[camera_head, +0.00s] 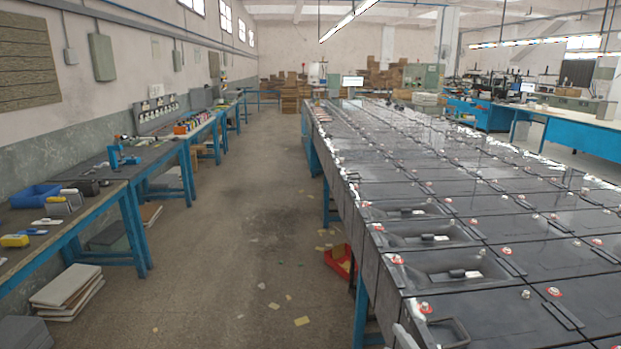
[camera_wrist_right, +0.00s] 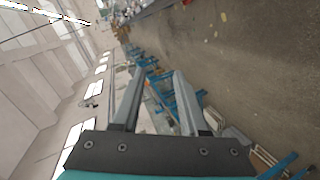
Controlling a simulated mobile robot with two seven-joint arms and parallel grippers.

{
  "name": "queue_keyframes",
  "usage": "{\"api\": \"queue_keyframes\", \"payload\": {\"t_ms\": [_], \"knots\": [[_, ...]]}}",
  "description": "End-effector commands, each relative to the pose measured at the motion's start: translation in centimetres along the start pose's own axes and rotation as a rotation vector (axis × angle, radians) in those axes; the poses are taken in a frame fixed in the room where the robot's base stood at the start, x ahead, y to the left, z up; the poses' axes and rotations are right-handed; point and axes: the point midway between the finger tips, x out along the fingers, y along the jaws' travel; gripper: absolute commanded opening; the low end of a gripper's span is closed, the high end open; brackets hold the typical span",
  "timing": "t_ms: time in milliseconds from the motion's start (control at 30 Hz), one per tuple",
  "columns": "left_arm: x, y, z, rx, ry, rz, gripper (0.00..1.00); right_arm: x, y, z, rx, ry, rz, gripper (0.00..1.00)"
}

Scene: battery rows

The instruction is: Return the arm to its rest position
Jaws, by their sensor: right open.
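My right gripper (camera_wrist_right: 158,75) shows in the right wrist view. Its two grey fingers are apart with nothing between them. Behind the fingers, that view is tilted and shows the aisle floor, blue-legged benches and the wall, all at a distance. Neither gripper can be made out in the head view. My left gripper is not seen in either view.
Rows of dark batteries (camera_head: 478,232) with red and grey terminals fill the right side. A blue-legged workbench (camera_head: 88,217) with tools and a blue bin (camera_head: 35,195) runs along the left wall. A red bin (camera_head: 338,260) sits beside the battery rows. The aisle floor (camera_head: 225,230) between is mostly clear, with scattered scraps.

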Motion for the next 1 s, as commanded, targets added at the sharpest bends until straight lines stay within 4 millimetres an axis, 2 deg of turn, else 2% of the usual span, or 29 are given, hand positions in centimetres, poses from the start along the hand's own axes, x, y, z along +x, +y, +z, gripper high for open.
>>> {"api": "queue_keyframes", "payload": {"t_ms": [33, 200, 400, 600, 867, 1000], "knots": [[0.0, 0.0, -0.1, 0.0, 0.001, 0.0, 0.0, -1.4, -2.4, 1.3, 0.131, -0.063, -0.083, 0.43], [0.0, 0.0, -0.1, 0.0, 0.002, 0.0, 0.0, -6.7, -9.1, 4.8, 0.52, -0.299, -0.316, 0.43], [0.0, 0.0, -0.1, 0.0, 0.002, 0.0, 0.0, -12.8, -14.2, 6.5, 0.814, -0.539, -0.489, 0.43], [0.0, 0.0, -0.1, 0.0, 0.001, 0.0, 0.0, -18.8, -17.7, 7.2, 1.022, -0.766, -0.61, 0.43], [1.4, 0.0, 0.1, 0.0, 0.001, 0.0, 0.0, -15.2, -23.3, 9.3, 1.005, -0.776, -0.622, 0.43], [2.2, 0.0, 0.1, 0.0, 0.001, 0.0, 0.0, -13.5, -27.3, 10.7, 0.998, -0.788, -0.635, 0.43]]}}
